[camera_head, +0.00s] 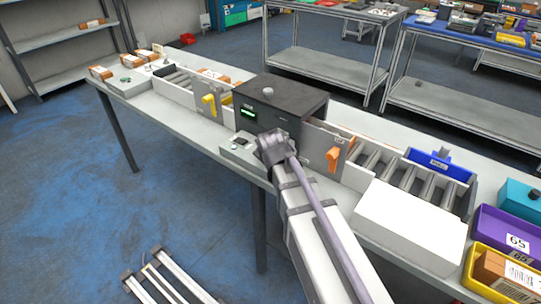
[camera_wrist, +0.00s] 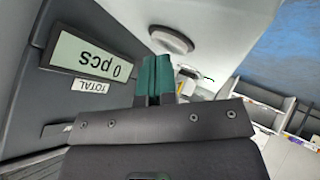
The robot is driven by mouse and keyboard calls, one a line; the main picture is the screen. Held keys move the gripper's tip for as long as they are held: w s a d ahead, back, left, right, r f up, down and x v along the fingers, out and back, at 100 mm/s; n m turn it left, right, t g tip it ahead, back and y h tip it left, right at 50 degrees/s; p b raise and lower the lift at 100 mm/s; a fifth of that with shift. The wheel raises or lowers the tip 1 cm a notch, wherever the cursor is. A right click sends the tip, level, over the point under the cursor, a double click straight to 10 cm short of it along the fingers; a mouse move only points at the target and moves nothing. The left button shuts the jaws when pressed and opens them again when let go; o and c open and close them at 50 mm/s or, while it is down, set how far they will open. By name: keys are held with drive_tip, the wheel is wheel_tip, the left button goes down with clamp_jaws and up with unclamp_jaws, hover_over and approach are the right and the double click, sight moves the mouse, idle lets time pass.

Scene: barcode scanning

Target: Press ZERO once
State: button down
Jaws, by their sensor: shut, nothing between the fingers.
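My gripper (camera_head: 272,148) is at the front of the dark scanning machine (camera_head: 290,97), over the small grey panel (camera_head: 233,152) at its foot. Its green fingers are shut and empty in the wrist view (camera_wrist: 153,78). A round pale-grey button (camera_wrist: 171,40) lies just beyond the fingertips in that view; I cannot tell whether they touch it. No ZERO label is readable. The machine's display (camera_wrist: 92,54) appears upside down and reads "0 pcs", with a "TOTAL" label (camera_wrist: 91,85) next to it. The display glows green in the head view (camera_head: 248,113).
A yellow handle (camera_head: 209,101) is left of the machine and an orange handle (camera_head: 333,155) is right of it. A blue bin (camera_head: 440,167), a white box (camera_head: 411,221) and a purple bin (camera_head: 505,235) occupy the right side. A round knob (camera_head: 268,92) tops the machine.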

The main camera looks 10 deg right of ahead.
drive_tip(key=shift+r+p, duration=0.45)
drive_tip(key=shift+r, duration=0.25)
wheel_tip(320, 180, up, 5)
drive_tip(key=p, duration=0.5)
idle(0.4)
